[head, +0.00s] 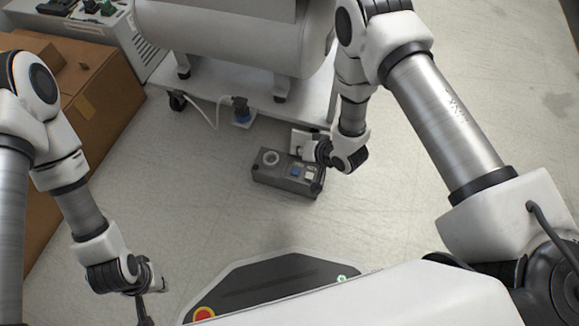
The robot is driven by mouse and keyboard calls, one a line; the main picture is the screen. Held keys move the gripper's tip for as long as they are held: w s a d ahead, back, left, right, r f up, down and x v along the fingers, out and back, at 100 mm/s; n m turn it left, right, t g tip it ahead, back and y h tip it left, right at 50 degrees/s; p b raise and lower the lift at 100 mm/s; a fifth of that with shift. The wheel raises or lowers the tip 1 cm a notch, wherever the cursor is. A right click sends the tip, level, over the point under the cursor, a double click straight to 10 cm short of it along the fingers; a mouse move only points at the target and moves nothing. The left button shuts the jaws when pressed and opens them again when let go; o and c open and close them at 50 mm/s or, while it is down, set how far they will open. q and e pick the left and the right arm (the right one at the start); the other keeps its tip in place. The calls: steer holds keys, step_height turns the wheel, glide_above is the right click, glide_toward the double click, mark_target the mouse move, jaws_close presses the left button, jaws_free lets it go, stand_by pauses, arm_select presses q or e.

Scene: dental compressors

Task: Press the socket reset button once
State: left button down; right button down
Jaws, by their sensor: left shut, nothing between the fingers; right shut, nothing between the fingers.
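A dark grey socket box (262,176) lies on the floor near the middle of the head view. Its top has a round socket (270,157), a small blue button (295,170) and a pale square part (309,173); I cannot read any label. My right gripper (318,172) is shut and empty at the box's right end, close above or beside the pale part. I cannot tell whether it touches, and it hides part of that end. My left gripper (146,311) is shut and empty, low over the floor at lower left, well away from the box.
A compressor tank (235,35) stands on a wheeled white base (255,82) behind the box. A cardboard box (105,95) stands at left. The floor left of the socket box is clear.

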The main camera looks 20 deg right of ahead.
mark_target(297, 172)
steer(key=shift+f, duration=0.1)
step_height(297, 172, down, 8)
steer(key=b, duration=0.7)
steer(key=shift+b, duration=0.3)
steer(key=shift+f, duration=0.35)
steer(key=shift+f, duration=0.1)
stand_by(0.5)
steer(key=shift+f, duration=0.3)
steer(key=shift+f+b, duration=0.35)
steer(key=shift+f, duration=0.1)
stand_by(0.5)
steer(key=shift+r, duration=0.1)
steer(key=shift+r+p, duration=0.8)
steer(key=shift+p, duration=0.15)
